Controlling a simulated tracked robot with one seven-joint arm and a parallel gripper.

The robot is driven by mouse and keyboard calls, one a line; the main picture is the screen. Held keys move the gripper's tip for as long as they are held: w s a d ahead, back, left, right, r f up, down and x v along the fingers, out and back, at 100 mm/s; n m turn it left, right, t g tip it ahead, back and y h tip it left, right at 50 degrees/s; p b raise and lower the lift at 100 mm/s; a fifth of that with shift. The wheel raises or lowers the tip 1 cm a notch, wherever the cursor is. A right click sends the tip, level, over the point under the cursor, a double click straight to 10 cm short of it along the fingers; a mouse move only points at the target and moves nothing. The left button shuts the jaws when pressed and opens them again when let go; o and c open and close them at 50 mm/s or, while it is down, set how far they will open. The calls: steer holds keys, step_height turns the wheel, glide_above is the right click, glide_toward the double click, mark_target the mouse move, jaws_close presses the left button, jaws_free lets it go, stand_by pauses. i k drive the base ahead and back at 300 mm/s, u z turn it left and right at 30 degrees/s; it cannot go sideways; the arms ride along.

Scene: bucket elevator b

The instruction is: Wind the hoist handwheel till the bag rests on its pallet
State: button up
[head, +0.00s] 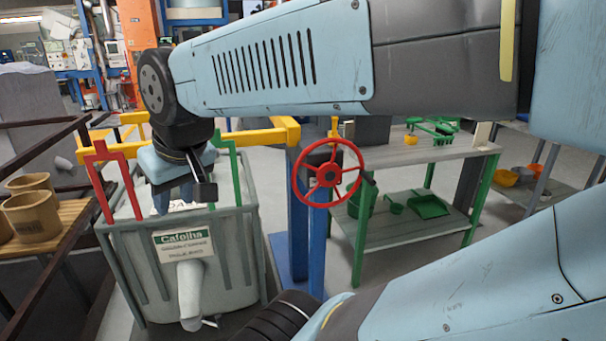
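The red handwheel (327,175) is mounted on a blue post (312,245) in the middle of the view; nothing touches it. The grey-white bag (228,275) with a "Cafolha" label stands left of it, below a yellow frame (255,137). Red and green loops rise from its corners. A spout hangs from its front. The bag's underside and any pallet below it cannot be made out clearly. My gripper (183,200) points down in front of the bag's upper part, left of and apart from the wheel. Its finger gap is unclear.
A bench (415,155) with green tools and a dustpan (428,205) stands right of the wheel. Brown pots (32,217) sit on a wooden rack (70,215) at the left. My arm crosses the top and lower right. Some floor shows behind the post.

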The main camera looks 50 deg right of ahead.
mark_target(328, 174)
steer(key=u, duration=1.1)
steer(key=k, duration=1.95)
steer(key=z, duration=1.75)
steer(key=i, duration=1)
steer(key=z, duration=0.05)
